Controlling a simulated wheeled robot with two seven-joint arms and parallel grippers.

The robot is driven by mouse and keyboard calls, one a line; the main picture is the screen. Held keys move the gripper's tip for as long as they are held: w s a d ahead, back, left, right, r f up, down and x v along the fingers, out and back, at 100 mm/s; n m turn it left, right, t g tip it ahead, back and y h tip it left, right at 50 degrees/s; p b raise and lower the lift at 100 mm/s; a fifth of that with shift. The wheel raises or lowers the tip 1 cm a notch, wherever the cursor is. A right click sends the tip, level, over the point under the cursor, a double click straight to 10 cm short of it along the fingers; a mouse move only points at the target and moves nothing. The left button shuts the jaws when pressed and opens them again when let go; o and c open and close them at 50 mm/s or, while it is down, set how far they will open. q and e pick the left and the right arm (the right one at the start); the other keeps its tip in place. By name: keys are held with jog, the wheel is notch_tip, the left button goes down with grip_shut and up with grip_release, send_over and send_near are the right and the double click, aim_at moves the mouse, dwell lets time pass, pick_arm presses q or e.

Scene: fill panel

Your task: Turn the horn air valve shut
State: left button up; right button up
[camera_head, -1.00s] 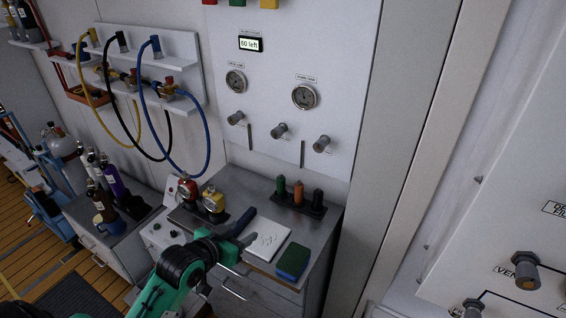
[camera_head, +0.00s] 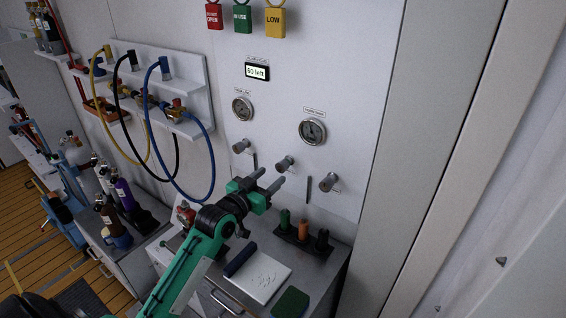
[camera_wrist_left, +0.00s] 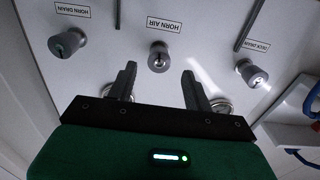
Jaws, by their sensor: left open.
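The horn air valve (camera_head: 285,164) is the middle grey knob of three on the white wall panel. In the left wrist view, which looks upside down, the horn air knob (camera_wrist_left: 158,58) sits under its HORN AIR label, beyond and between my open fingertips. My left gripper (camera_head: 268,180) is open and empty, just in front of and below the knob in the head view. I see no contact with it. My right gripper is not in view.
A knob (camera_head: 241,146) at left and a horn drain knob (camera_head: 328,182) at right flank the valve. Narrow upright bars stand between them. Gauges (camera_head: 312,131) are above. Below, a bench holds a white pad (camera_head: 262,277) and several small coloured-top items (camera_head: 303,231).

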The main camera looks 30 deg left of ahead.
aim_at(279, 169)
pick_arm(q)
jog(key=w, duration=0.1)
jog(key=w+p, duration=0.1)
jog(key=w, duration=0.3)
jog(key=shift+w+d+r, duration=0.1)
jog(key=shift+w+d, duration=0.15)
jog(key=shift+d, duration=0.1)
jog(key=shift+w+p, duration=0.3)
jog(key=shift+w+d, duration=0.15)
jog(key=shift+w, duration=0.1)
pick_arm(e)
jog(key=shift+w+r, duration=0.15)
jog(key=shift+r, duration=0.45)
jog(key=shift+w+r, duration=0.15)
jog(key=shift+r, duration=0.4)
pick_arm(q)
jog(key=shift+c, duration=0.2)
jog(key=c, duration=0.9)
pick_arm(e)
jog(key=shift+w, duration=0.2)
